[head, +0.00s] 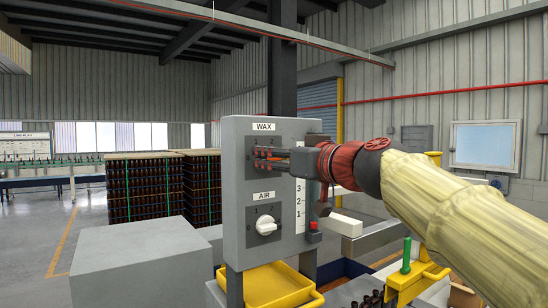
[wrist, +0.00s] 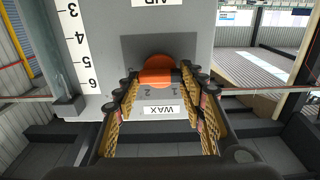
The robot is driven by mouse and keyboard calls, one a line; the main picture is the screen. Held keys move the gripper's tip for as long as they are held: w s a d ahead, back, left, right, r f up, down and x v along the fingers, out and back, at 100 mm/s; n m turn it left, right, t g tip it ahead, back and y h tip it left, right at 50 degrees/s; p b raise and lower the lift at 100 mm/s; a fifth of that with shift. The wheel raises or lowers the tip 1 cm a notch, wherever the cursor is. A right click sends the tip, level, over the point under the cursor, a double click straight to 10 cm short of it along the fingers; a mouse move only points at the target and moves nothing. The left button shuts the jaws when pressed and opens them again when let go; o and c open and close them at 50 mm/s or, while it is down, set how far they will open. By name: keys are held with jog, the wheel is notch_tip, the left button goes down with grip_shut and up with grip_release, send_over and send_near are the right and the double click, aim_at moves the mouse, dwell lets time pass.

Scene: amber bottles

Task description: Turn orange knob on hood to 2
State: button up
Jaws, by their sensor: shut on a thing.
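The orange knob (wrist: 157,68) is on the grey control box (head: 240,190), at the dial labelled WAX. In the wrist view, which shows the box upside down, my gripper (wrist: 158,80) has its fingers on both sides of the knob and is shut on it. Numbers 2 (wrist: 146,92) and 1 show on the plate by the knob; which one the knob points at is unclear. In the head view my gripper (head: 268,158) reaches in from the right, and its fingers hide most of the knob.
A white knob (head: 266,225) labelled AIR sits below on the same face. A numbered scale (head: 299,205) and a red part (head: 314,226) are on the box's right side. A yellow tray (head: 275,285) is beneath. Crate stacks (head: 145,188) stand behind left.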

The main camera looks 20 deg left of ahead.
jog(key=c, duration=0.3)
jog(key=shift+m, duration=0.3)
jog(key=m+p, duration=0.1)
jog(key=m, duration=1.7)
jog(key=shift+w+d+f+p, duration=0.15)
jog(key=shift+p, duration=0.2)
jog(key=m+p, duration=0.1)
jog(key=m, duration=0.4)
jog(key=shift+f+p, duration=0.2)
jog(key=shift+p, duration=0.2)
jog(key=o, duration=1.1)
jog(key=shift+o, duration=0.2)
jog(key=shift+d, duration=0.1)
